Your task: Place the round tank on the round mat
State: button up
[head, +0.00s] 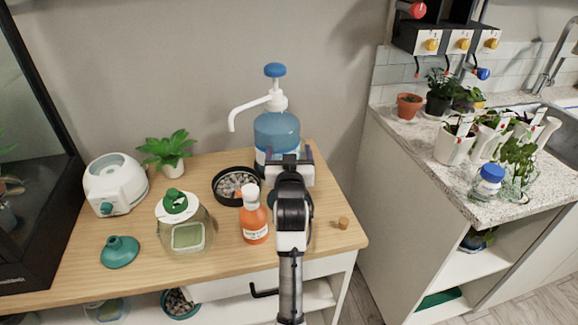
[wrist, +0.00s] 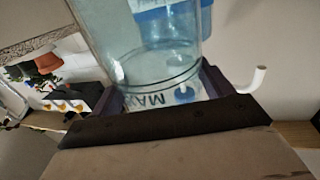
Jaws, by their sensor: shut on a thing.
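The round tank (head: 277,130) is clear blue, with a white pump spout and a blue knob, at the back right of the wooden table. My gripper (head: 290,160) is shut on its lower body. In the wrist view the tank (wrist: 155,60) sits between the dark jaws (wrist: 163,92), with printed lettering low on its wall. It looks upright; its base is hidden, so I cannot tell whether it touches the table. A dark rounded edge (head: 309,197) shows beside my arm and may be the round mat; most of it is hidden.
A black dish of pebbles (head: 220,185) and an orange bottle (head: 254,217) stand just left of my arm. A cork (head: 343,223) lies near the right edge.

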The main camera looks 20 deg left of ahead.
jog(key=shift+f, duration=2.2)
jog(key=shift+f, duration=0.2)
jog(key=o, duration=1.2)
jog(key=shift+r, duration=0.1)
jog(key=shift+r, duration=0.2)
jog(key=b+v, duration=0.2)
jog(key=v, duration=1)
